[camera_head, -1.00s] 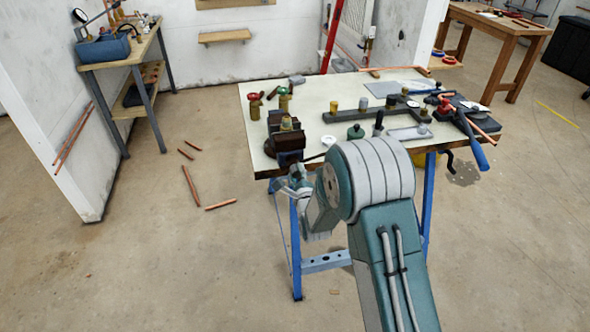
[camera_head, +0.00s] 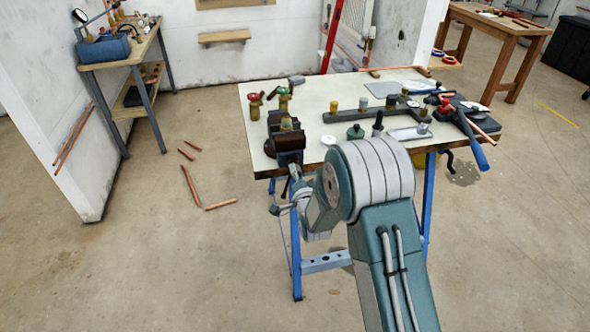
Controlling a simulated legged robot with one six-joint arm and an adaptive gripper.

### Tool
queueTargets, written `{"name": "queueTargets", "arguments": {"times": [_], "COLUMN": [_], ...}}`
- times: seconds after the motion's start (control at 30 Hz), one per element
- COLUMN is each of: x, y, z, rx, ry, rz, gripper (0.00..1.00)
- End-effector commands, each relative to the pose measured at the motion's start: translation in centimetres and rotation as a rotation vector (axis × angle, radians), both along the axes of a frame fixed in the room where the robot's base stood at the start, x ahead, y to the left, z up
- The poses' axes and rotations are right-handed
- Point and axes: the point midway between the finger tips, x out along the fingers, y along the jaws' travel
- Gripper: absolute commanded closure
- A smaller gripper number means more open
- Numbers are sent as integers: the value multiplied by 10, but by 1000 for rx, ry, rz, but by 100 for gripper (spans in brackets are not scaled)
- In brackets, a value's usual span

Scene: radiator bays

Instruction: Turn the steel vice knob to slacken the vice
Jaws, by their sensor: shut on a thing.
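The dark vice (camera_head: 288,143) is mounted at the front left corner of the pale-topped workbench (camera_head: 342,97), with brown blocks at its jaws. A thin dark bar (camera_head: 285,187) hangs below the vice front, near my gripper. My gripper (camera_head: 277,208) is in front of and below the vice, by the blue bench leg. It is shut on the steel vice knob, which is too small and too covered by the fingers to make out. My arm's large joint hides part of the bench front.
Copper pipe pieces (camera_head: 191,186) lie on the floor to the left. A side bench (camera_head: 140,53) stands at the back left. The floor left of the vice is mostly open.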

Motion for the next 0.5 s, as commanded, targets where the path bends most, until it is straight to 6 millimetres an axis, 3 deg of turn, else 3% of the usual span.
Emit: {"name": "queueTargets", "arguments": {"times": [0.5], "x": [1], "y": [0], "z": [1], "rx": [-569], "ry": [-166], "rz": [-1], "gripper": [100]}}
